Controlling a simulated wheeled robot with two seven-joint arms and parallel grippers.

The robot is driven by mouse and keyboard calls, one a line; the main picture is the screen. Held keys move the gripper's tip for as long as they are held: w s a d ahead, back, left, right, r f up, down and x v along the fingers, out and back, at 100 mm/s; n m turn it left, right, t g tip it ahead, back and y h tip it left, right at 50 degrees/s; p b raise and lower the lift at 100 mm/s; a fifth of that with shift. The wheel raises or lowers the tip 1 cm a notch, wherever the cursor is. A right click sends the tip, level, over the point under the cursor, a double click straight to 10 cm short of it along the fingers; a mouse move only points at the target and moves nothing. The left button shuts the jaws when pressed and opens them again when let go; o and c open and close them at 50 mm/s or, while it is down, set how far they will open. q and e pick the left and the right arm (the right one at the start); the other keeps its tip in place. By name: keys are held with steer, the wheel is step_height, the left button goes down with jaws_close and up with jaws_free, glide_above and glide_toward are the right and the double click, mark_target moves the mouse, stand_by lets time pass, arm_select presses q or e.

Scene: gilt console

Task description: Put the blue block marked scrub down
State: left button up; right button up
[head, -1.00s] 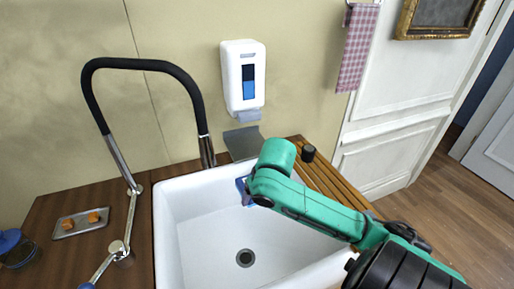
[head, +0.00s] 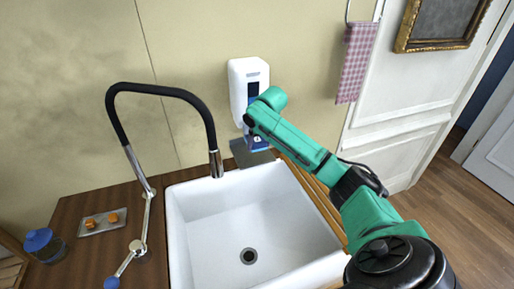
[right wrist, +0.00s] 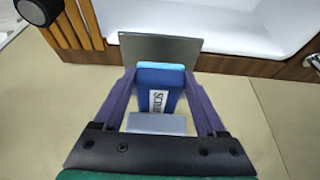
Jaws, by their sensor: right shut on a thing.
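The blue block marked scrub (right wrist: 158,80) is between the two purple fingers of my right gripper (right wrist: 158,76), which is shut on it. Its white label with dark letters faces the right wrist camera. In the head view the block (head: 258,143) shows just below the white wall dispenser (head: 247,85), partly hidden by my arm. A flat grey plate (head: 240,152) is beneath the dispenser, and the block appears over it. The plate (right wrist: 160,45) also shows beyond the block in the right wrist view. I cannot tell whether they touch. My left gripper is out of view.
A white sink (head: 235,220) lies below, its basin empty. Wooden slats (head: 318,195) run along its right side. A black-hosed tap (head: 160,88) stands at left, with a small tray (head: 102,220) and a blue-lidded jar (head: 42,243) on the counter.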

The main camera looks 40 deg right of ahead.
mark_target(256, 159)
steer(key=shift+w+d+f+p, duration=0.1)
steer(key=shift+w+d+p, duration=0.1)
steer(key=shift+w+p, duration=0.3)
steer(key=shift+w+d+f+p, duration=0.1)
steer(key=shift+w+d+p, duration=0.1)
steer(key=shift+w, duration=0.5)
step_height(256, 159, down, 6)
steer(key=p, duration=0.2)
steer(key=shift+s+r+p, duration=0.1)
steer(key=shift+r+p, duration=0.05)
steer(key=shift+p, duration=0.25)
steer(key=shift+d+f, duration=0.1)
steer(key=shift+f, duration=0.2)
steer(key=shift+w+f, duration=0.25)
steer(key=shift+f, duration=0.05)
steer(key=o, duration=1.5)
steer(key=shift+o, duration=0.2)
steer(key=shift+s+r, duration=0.1)
steer(key=shift+r, duration=0.05)
